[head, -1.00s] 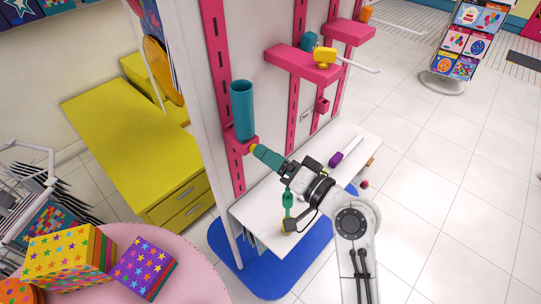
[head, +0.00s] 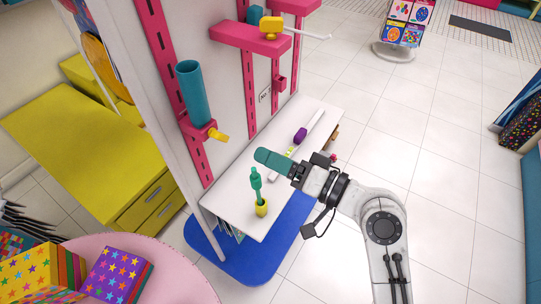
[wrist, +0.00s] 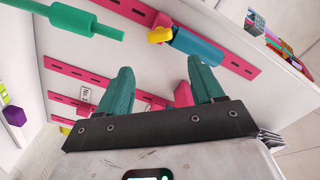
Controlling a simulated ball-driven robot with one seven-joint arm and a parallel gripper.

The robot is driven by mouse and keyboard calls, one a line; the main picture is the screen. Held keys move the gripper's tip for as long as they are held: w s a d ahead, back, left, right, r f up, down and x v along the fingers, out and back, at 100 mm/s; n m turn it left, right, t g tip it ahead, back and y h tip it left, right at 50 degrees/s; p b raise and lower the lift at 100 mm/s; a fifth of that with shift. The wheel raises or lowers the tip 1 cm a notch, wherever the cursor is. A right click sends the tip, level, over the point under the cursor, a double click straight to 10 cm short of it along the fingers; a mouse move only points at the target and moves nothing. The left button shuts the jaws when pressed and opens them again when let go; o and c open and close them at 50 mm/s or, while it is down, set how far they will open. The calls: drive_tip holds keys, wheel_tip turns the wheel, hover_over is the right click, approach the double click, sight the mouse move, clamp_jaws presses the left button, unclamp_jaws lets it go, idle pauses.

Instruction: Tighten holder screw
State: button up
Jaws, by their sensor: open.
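A pink holder (head: 198,131) on the upright pink rail carries a tall teal tube (head: 194,92). Its yellow screw (head: 219,136) sticks out of the right side; the wrist view also shows the screw (wrist: 160,35) beside the teal tube (wrist: 200,46). My gripper (head: 264,157) has teal fingers and stands right of the screw and a little lower in the head view, clear of it. In the wrist view my gripper (wrist: 161,75) is open with nothing between its fingers. How far the screw is turned in cannot be told.
A green tool (head: 256,184) stands in a yellow cup (head: 262,208) on the white shelf (head: 228,203), close to my gripper. A purple block (head: 300,135) lies farther back. A pink bracket with a yellow knob (head: 271,26) is higher up. Tiled floor (head: 440,160) at right is clear.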

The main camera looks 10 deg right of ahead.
sight(224, 139)
drive_tip(key=shift+n, duration=0.9)
drive_tip(key=c, duration=0.3)
drive_tip(key=shift+n, duration=1)
drive_tip(key=shift+c, duration=0.6)
drive_tip(key=w+a+n, duration=0.1)
drive_tip(key=a+n, duration=0.1)
drive_tip(key=n, duration=0.2)
drive_tip(key=w+a+n+p, duration=0.1)
drive_tip(key=w+a+n, duration=0.1)
drive_tip(key=n, duration=0.3)
drive_tip(key=w+a+n+p, duration=0.1)
drive_tip(key=w+a+n, duration=0.1)
drive_tip(key=a+n, duration=0.2)
drive_tip(key=shift+w+a+r+n, duration=0.1)
drive_tip(key=shift+w+n, duration=0.15)
drive_tip(key=shift+n, duration=0.35)
drive_tip(key=shift+x, duration=0.8)
clamp_jaws()
